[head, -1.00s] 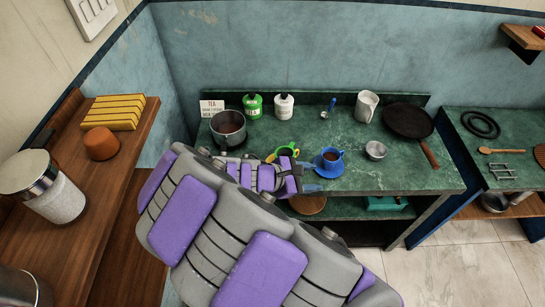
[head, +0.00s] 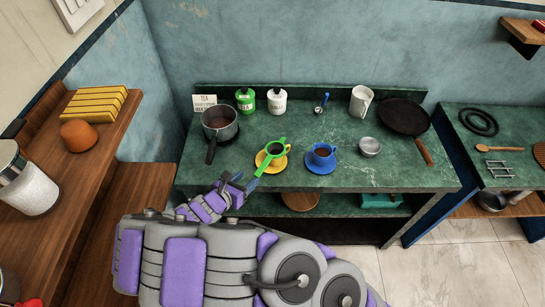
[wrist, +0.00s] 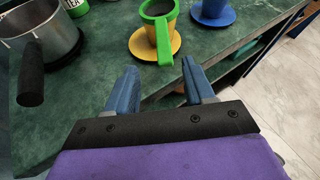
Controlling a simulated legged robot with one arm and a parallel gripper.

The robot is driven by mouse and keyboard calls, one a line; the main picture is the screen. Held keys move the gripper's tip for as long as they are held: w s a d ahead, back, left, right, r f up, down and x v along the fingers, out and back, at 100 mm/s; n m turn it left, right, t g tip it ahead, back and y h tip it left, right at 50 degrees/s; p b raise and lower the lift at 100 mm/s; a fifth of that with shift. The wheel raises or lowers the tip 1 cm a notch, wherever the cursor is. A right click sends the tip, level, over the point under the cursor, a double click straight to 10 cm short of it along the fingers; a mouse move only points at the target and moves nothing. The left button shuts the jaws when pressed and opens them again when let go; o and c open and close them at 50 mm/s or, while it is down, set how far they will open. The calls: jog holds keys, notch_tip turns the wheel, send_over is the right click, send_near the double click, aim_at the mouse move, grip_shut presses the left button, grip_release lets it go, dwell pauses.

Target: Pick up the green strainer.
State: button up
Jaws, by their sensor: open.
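The green strainer (head: 272,150) rests on top of a yellow cup (head: 275,157) that stands on a yellow saucer (head: 264,167). Its handle points toward the front edge of the counter. In the wrist view the strainer handle (wrist: 164,45) hangs over the cup's near side and points down toward my gripper. My gripper (wrist: 160,76) is open and empty, with its two blue fingers apart. The handle's end lies just beyond the fingertips, roughly between them in the picture. In the head view my gripper (head: 243,184) is at the counter's front edge, below the strainer.
A blue cup (head: 323,156) on a blue saucer stands to the right. A metal pot (head: 219,124) with a dark handle stands to the left. A small metal bowl (head: 370,146) and a frying pan (head: 404,116) are further right. The green counter's front edge lies near my gripper.

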aim_at(259, 169)
jog(key=b+x, duration=0.1)
jog(key=x, duration=0.4)
jog(key=shift+w, duration=0.1)
jog(key=shift+d+b+x, duration=0.25)
jog(key=shift+b+x, duration=0.9)
jog(key=shift+x, duration=1.45)
jog(key=shift+r, duration=0.2)
jog(key=shift+c, duration=0.2)
grip_shut()
